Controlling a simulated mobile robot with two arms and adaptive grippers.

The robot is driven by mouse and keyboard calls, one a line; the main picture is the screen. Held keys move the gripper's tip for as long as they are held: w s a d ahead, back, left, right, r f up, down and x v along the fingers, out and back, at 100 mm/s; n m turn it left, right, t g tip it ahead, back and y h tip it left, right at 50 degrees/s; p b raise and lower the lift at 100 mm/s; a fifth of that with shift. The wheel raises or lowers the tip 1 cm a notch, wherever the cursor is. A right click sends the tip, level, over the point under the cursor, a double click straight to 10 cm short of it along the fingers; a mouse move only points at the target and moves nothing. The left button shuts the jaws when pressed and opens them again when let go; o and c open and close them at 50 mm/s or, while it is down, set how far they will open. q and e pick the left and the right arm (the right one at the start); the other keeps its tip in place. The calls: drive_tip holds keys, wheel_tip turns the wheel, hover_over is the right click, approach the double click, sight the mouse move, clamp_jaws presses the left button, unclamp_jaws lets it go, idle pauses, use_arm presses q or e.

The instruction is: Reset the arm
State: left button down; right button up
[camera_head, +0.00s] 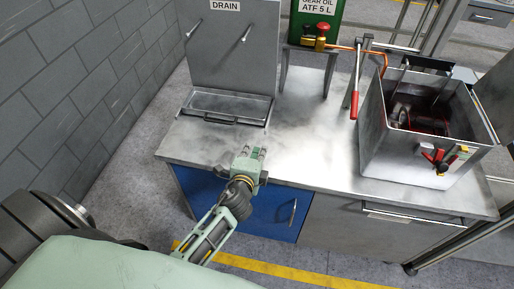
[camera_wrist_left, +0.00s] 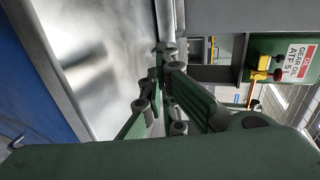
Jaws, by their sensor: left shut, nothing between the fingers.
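My left gripper (camera_head: 250,153) is pale green and hangs over the front edge of the steel workbench (camera_head: 300,150), above the blue cabinet door. Its fingers are shut and nothing shows between them. In the left wrist view the closed fingers (camera_wrist_left: 160,75) point along the bench top, with the bench edge to their left. My left arm reaches in from the lower left of the head view. My right gripper is in neither view.
A drain tray (camera_head: 228,104) with an upright panel (camera_head: 232,45) stands at the back left. A green gear oil container (camera_head: 316,18) is at the back. A steel box (camera_head: 405,155) with red liquid stands right. A red-handled lever (camera_head: 355,105) is beside it. The bench middle is clear.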

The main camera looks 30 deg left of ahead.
use_arm(q)
drive_tip(key=shift+s+a, duration=0.1)
drive_tip(key=shift+s, duration=0.15)
drive_tip(key=s+d+n+g+h, duration=0.25)
drive_tip(key=s+n+g, duration=0.35)
drive_tip(key=s, duration=0.8)
drive_tip(key=s+d+n+g+h, duration=0.1)
drive_tip(key=s+d+n+g, duration=0.35)
drive_tip(key=s, duration=1.05)
wheel_tip(320, 180, down, 27)
drive_tip(key=s+a+n+g, duration=0.2)
drive_tip(key=n, duration=0.1)
drive_tip(key=s+a+f, duration=0.2)
drive_tip(key=s+f, duration=1.2)
drive_tip(key=s, duration=0.2)
drive_tip(key=shift+s+a+f+g, duration=0.2)
drive_tip(key=shift+a+f+g, duration=0.1)
drive_tip(key=shift+f+g, duration=0.1)
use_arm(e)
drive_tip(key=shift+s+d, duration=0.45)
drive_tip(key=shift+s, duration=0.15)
